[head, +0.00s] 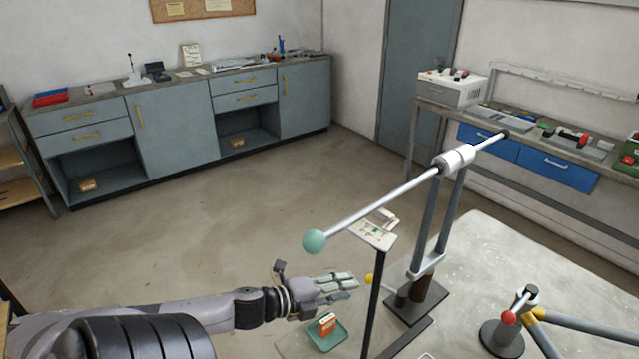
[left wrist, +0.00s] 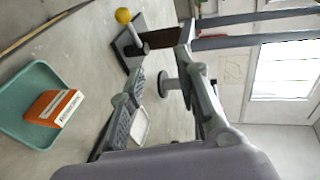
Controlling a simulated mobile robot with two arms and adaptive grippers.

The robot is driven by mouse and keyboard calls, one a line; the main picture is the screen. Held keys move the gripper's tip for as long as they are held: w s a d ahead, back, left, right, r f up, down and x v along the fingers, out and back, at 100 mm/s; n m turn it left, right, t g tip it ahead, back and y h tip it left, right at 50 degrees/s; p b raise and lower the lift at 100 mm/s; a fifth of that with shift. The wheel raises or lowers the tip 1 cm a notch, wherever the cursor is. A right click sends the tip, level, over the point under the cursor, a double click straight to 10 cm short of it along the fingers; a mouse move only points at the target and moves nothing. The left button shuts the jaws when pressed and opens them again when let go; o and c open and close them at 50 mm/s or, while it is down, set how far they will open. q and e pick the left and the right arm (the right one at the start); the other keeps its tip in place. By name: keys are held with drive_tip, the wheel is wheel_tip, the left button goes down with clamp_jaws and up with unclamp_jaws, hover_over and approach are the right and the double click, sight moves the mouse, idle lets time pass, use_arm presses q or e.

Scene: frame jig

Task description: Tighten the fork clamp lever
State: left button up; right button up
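A lever with a yellow ball knob (head: 369,280) sits low on the dark base block (head: 418,306) that carries the two grey fork tubes (head: 436,222). The knob and its short rod also show at the top of the left wrist view (left wrist: 123,15). My left gripper (head: 345,286) is left of the base, with its fingers pointing toward the fork. In the left wrist view its fingers (left wrist: 165,75) are apart, with nothing between them. It does not touch the yellow knob. My right gripper is not in view.
A long rod with a green ball (head: 314,241) slants above my left gripper. A dark post (head: 374,300) stands just right of the fingers. A green tray (head: 338,338) with an orange box (head: 327,325) lies below. A red-knobbed stand (head: 508,318) is at right.

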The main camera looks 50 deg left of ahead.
use_arm(q)
drive_tip(key=shift+d+p+v, duration=0.15)
drive_tip(key=shift+p+v, duration=0.55)
drive_tip(key=shift+v, duration=0.35)
drive_tip(key=shift+d+p+v, duration=0.15)
drive_tip(key=shift+p+v, duration=0.5)
drive_tip(key=shift+v, duration=0.4)
drive_tip(key=shift+s+r+p, duration=0.15)
drive_tip(key=shift+s+p, duration=0.4)
drive_tip(key=shift+s, duration=0.6)
drive_tip(key=shift+r+p, duration=0.1)
drive_tip(key=shift+p, duration=0.3)
drive_tip(key=shift+c, duration=0.2)
